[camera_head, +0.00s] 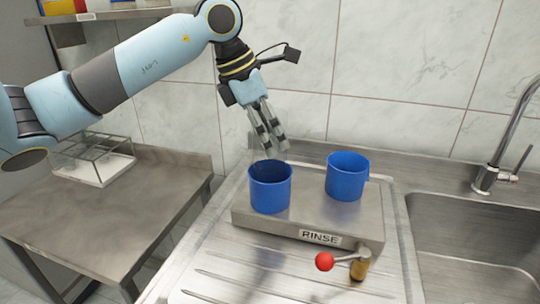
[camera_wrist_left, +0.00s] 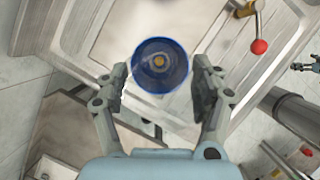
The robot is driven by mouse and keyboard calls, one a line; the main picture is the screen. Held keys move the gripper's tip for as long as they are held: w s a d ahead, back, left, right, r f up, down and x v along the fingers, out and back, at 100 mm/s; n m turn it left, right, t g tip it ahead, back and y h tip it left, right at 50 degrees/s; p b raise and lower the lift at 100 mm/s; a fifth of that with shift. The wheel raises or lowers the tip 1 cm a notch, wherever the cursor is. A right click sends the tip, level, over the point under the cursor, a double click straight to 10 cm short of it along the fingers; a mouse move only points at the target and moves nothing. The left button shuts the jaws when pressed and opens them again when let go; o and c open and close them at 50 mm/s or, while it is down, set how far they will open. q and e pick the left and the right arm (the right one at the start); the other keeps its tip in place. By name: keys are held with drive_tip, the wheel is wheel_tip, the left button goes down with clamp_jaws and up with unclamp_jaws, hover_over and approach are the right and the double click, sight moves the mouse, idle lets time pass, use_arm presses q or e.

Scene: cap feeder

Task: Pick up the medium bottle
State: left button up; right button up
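My left gripper (camera_head: 270,142) points down just above the front blue cup (camera_head: 270,188) on the rinse station. In the left wrist view its two fingers (camera_wrist_left: 160,85) are spread apart, with the blue cup (camera_wrist_left: 160,82) beyond and between them. A faint clear outline between the fingertips and the cup's rim may be a transparent bottle; its size and whether the fingers touch it cannot be told. No other bottle shows clearly. A small jointed part at the right edge of the left wrist view may be my right gripper (camera_wrist_left: 304,67); its state is unclear.
A second blue cup (camera_head: 346,177) stands to the right on the steel rinse station (camera_head: 310,212). A red-knobbed lever (camera_head: 325,261) sits in front. The sink (camera_head: 470,245) and tap (camera_head: 507,135) are at right. A clear case (camera_head: 93,165) stands on the left table (camera_head: 120,215).

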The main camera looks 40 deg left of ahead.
use_arm(q)
drive_tip(key=shift+r, duration=0.15)
wheel_tip(320, 180, up, 9)
drive_tip(key=shift+w+r+b, duration=0.1)
drive_tip(key=shift+b, duration=0.45)
wheel_tip(320, 180, up, 15)
drive_tip(key=p, duration=1)
drive_tip(key=shift+c, duration=0.2)
drive_tip(key=shift+f, duration=0.2)
drive_tip(key=shift+f, duration=0.1)
